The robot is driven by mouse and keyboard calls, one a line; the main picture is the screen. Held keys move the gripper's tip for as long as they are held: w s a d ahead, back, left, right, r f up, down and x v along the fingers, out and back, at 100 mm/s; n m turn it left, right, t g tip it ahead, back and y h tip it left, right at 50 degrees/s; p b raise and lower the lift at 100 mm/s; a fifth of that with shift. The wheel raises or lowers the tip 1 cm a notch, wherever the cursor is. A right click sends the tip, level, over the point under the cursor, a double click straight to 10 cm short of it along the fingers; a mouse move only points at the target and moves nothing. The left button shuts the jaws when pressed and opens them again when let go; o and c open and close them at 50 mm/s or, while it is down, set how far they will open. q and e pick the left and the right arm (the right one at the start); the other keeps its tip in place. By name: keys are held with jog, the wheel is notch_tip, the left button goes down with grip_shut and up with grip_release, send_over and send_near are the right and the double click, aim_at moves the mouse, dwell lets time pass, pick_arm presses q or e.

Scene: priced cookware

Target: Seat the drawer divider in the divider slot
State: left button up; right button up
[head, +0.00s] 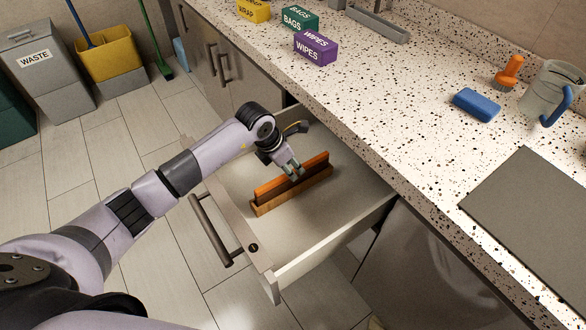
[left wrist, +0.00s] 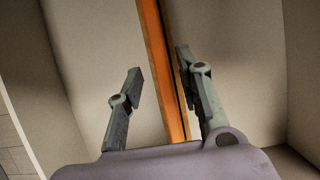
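The drawer divider (head: 311,164), an upright orange-brown board, stands lengthwise at the brown wooden divider slot (head: 295,194) in the open drawer (head: 338,239). Its lower edge is hidden behind the slot's front wall, so I cannot tell how deep it sits. My left gripper (head: 292,172) is over the middle of the divider, pointing down. In the left wrist view, its fingers (left wrist: 159,64) are apart, with the divider (left wrist: 158,45) running between them, nearer the right finger. A gap shows on the left side. My right gripper is not in view.
The speckled counter (head: 410,120) borders the drawer, with a purple wipes box (head: 316,48), a blue sponge (head: 477,104), a clear pitcher (head: 550,90) and a grey mat (head: 530,215). The drawer handle (head: 214,230) faces the floor. The drawer floor around the slot is mostly clear.

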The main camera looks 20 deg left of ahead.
pick_arm(q)
jog(key=v, duration=0.9)
jog(key=shift+s, duration=0.1)
